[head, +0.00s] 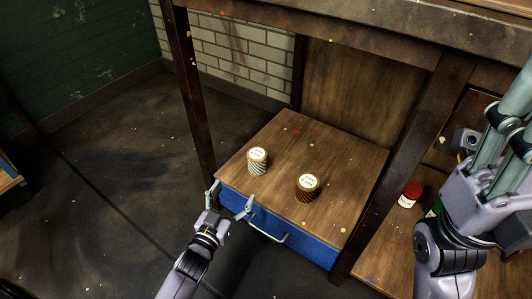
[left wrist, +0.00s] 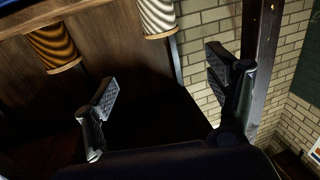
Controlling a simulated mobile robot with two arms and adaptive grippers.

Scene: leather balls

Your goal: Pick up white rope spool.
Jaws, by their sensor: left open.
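The white rope spool (head: 257,166) stands upright on the wooden top above the blue drawer, near its left front edge. It has a pale label on top and light rope around its side. My left gripper (head: 229,202) is open and empty, in front of and a little left of the spool, apart from it. In the left wrist view the lower part of the white spool (left wrist: 158,18) shows at the top edge, beyond the open left gripper (left wrist: 162,76). My right arm is at the right edge of the head view; its fingers cannot be made out clearly.
A brown rope spool (head: 307,189) stands right of the white one and shows in the left wrist view (left wrist: 54,48). The blue drawer front (head: 275,225) has a handle. Dark posts (head: 192,85) frame the shelf. A red-lidded jar (head: 410,195) stands at right.

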